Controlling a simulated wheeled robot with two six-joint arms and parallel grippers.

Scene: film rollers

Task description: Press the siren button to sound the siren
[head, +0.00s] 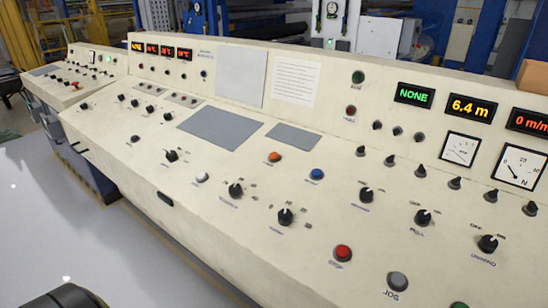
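The cream control console (150,160) runs from the far left to the right edge. No label readable as siren shows, so I cannot tell which button is the siren button. On the sloped top are an orange button (274,157), a blue button (316,174), a white button (201,177), a red STOP button (342,252) and a grey JOG button (397,281). A green button (459,305) is cut off at the bottom edge. The upright panel has a green button (358,76) above a red one (350,110).
Several black knobs (285,217) stand up between the buttons. Displays read NONE (414,95), 6.4 m (471,108) and 0 m/min, partly cut off (530,122). Blue and yellow machinery stands behind.

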